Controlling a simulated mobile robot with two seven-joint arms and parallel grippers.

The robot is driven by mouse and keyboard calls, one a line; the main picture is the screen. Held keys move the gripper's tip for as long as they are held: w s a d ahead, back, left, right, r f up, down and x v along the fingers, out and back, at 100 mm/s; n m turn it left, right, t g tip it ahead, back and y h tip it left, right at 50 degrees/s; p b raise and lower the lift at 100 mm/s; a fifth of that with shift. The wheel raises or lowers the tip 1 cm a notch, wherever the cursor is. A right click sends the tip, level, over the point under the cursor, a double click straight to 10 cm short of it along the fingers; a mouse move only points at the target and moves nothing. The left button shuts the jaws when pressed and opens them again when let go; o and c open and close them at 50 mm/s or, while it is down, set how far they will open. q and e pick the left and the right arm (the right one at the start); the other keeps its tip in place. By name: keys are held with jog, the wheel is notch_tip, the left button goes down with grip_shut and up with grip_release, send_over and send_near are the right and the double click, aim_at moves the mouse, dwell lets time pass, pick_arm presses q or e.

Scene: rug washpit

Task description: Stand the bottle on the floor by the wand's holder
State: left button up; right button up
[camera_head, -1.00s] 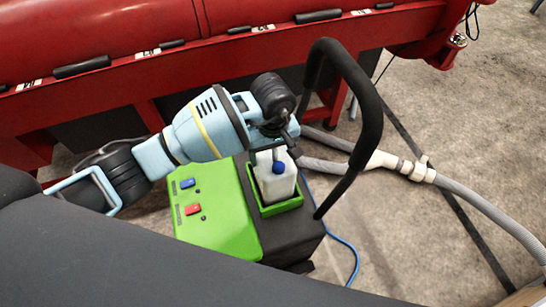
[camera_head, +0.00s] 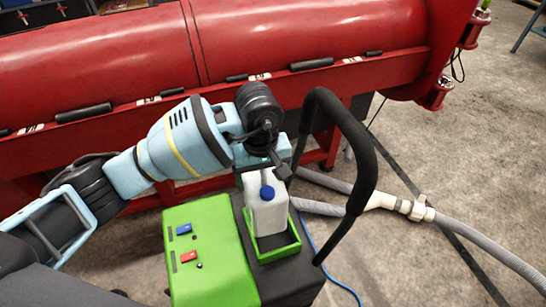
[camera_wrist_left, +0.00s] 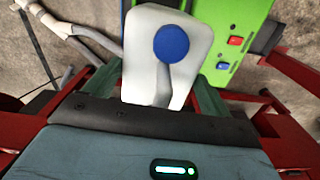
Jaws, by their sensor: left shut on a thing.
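A white bottle (camera_head: 266,215) with a blue cap is at the green tray on top of a green and black machine. My left gripper (camera_head: 264,165) is shut on the bottle's upper part from above. In the left wrist view the bottle (camera_wrist_left: 140,75) sits between the gripper's fingers (camera_wrist_left: 158,92), cap facing the camera. The bottle is nearly upright and raised, its lower end still within or just over the tray's rim. I cannot make out the wand's holder. My right gripper is not in view.
The green tray (camera_head: 292,247) is on the machine (camera_head: 205,255), beside a tall black handle loop (camera_head: 368,165). A grey hose (camera_head: 475,237) and blue cord lie on the concrete floor. A long red drum machine (camera_head: 300,45) stands behind. Open floor (camera_head: 480,130) is at right.

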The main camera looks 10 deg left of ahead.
pick_arm(q)
jog(key=s+a+r+m, duration=0.5)
jog(key=s+a+r, duration=0.1)
jog(key=a+r, duration=0.3)
jog(key=shift+s+m, duration=0.35)
jog(key=shift+m, duration=0.05)
jog(key=shift+s, duration=0.1)
